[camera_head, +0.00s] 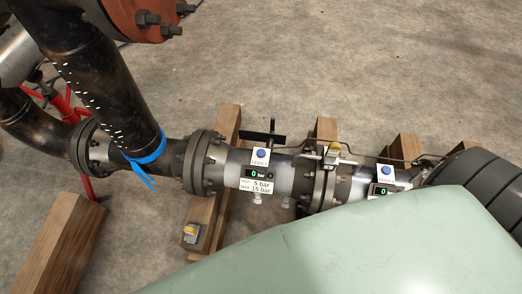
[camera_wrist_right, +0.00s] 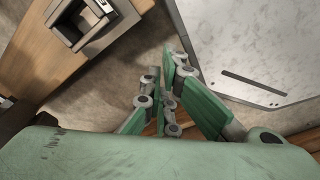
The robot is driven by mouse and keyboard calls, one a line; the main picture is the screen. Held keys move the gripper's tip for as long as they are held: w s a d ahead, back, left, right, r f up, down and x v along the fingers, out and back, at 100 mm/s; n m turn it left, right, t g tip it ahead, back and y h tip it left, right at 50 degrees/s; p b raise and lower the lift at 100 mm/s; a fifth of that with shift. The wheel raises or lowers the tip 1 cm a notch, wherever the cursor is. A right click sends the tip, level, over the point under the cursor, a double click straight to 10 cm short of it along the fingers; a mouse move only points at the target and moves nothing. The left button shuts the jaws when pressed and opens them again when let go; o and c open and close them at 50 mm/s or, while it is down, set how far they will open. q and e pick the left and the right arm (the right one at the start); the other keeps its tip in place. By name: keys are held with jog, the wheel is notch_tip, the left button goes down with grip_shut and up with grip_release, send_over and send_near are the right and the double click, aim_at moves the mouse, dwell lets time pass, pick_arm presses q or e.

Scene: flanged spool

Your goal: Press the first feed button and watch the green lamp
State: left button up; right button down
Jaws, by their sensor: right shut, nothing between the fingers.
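In the head view a blue button (camera_head: 261,153) sits on a white plate labelled as a feed, on top of the grey pipe spool. A small display (camera_head: 256,174) below it reads 0 in green, above a label with 5 bar and 15 bar. A second blue button (camera_head: 386,170) on a similar plate is further right, above another display (camera_head: 382,190) reading 0. I cannot make out a green lamp. My right gripper (camera_wrist_right: 168,65) shows only in the wrist view, shut and empty, with neither button in that view. My left gripper is not in view.
The flanged pipe (camera_head: 235,170) rests on wooden beams (camera_head: 65,245). A blue strap (camera_head: 146,157) hangs at the left joint. A large green surface covers the lower right. In the wrist view a pale panel (camera_wrist_right: 255,45) is at upper right.

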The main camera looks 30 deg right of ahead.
jog(key=w+a+r+p, duration=0.1)
jog(key=w+r, duration=0.4)
jog(key=r, duration=0.3)
jog(key=w+a+r+p, duration=0.1)
jog(key=w+r, duration=0.4)
jog(key=r, duration=0.3)
notch_tip(320, 180, up, 18)
jog(key=n+t+y+p, duration=0.2)
jog(key=n+t+y, duration=0.35)
jog(key=n, duration=0.85)
send_over(261, 153)
jog(key=a, duration=0.2)
jog(key=shift+s+d+t+h, duration=0.15)
jog(key=shift+d+t+h, duration=0.05)
jog(key=shift+t+h, duration=0.05)
jog(key=shift+f, duration=0.1)
notch_tip(261, 153, down, 8)
jog(key=b, duration=0.6)
jog(key=shift+f+b, duration=0.3)
jog(key=shift+b, duration=0.2)
